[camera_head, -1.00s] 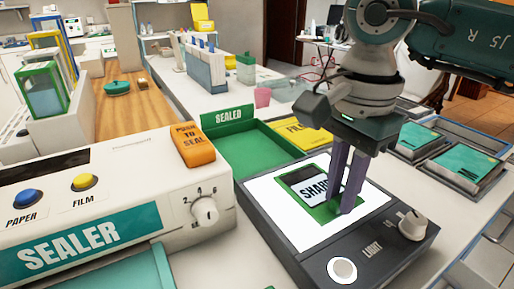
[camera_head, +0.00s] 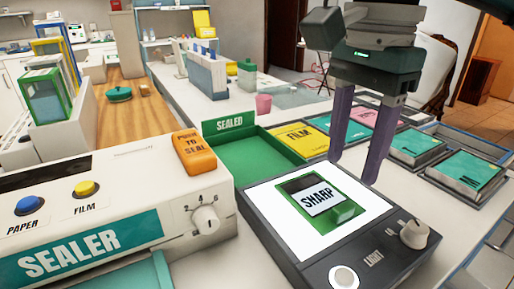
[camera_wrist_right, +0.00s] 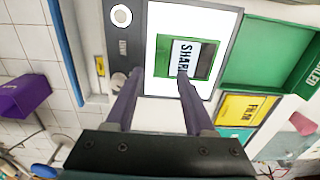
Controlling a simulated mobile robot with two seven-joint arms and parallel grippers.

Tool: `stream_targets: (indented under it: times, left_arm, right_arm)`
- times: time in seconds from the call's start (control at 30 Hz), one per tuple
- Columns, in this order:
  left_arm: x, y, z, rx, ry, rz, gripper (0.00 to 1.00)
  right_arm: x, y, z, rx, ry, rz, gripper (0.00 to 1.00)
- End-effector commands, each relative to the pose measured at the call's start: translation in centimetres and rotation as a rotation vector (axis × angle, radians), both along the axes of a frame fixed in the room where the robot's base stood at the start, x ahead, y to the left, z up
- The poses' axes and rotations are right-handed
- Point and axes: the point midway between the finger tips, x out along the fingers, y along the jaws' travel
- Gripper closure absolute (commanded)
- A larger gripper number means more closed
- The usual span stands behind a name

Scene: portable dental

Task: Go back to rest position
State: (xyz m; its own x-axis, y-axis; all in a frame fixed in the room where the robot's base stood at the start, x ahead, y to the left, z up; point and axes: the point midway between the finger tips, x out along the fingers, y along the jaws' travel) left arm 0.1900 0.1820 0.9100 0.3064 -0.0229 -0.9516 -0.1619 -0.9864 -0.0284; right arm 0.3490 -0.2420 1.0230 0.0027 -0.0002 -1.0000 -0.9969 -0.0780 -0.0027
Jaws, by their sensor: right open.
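My right gripper (camera_head: 358,160) is open and empty, raised above the back right edge of the light box (camera_head: 290,225). A green pouch with a white label reading SHARP (camera_head: 320,205) lies flat on the lit white panel, apart from the fingers. In the right wrist view the open fingers (camera_wrist_right: 155,85) point toward the light box, and the green SHARP pouch (camera_wrist_right: 200,58) lies beyond them. My left gripper is in neither view.
The sealer (camera_head: 100,215) stands at the left with an orange PUSH TO SEAL block (camera_head: 194,151). A green SEALED tray (camera_head: 245,160) is behind the light box. A yellow FILM packet (camera_head: 298,137) and teal packets (camera_head: 468,170) in trays lie behind and to the right.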

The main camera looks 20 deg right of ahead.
Motion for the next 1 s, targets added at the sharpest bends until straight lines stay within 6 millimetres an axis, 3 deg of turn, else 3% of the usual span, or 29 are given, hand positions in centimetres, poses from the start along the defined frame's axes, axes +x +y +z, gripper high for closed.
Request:
stream_targets:
  times: [0.2, 0.77, 0.87, 0.97, 1.0]
  left_arm:
    - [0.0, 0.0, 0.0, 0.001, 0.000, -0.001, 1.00]
    - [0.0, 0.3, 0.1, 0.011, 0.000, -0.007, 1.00]
    - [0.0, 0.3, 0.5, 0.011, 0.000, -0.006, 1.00]
    - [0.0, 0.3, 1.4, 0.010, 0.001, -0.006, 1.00]
    - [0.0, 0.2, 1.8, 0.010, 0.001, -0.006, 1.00]
  right_arm:
    - [0.0, 0.0, 2.4, -0.001, 0.000, -0.001, 0.46]
    - [0.0, 0.4, 2.6, 0.017, -0.001, 0.003, 0.46]
    - [-0.1, 3.1, 2.4, 0.117, -0.013, 0.018, 0.46]
    - [-0.5, 8.7, 2.8, 0.341, -0.027, 0.024, 0.46]
    - [-0.9, 11.5, 3.4, 0.463, -0.027, 0.015, 0.46]
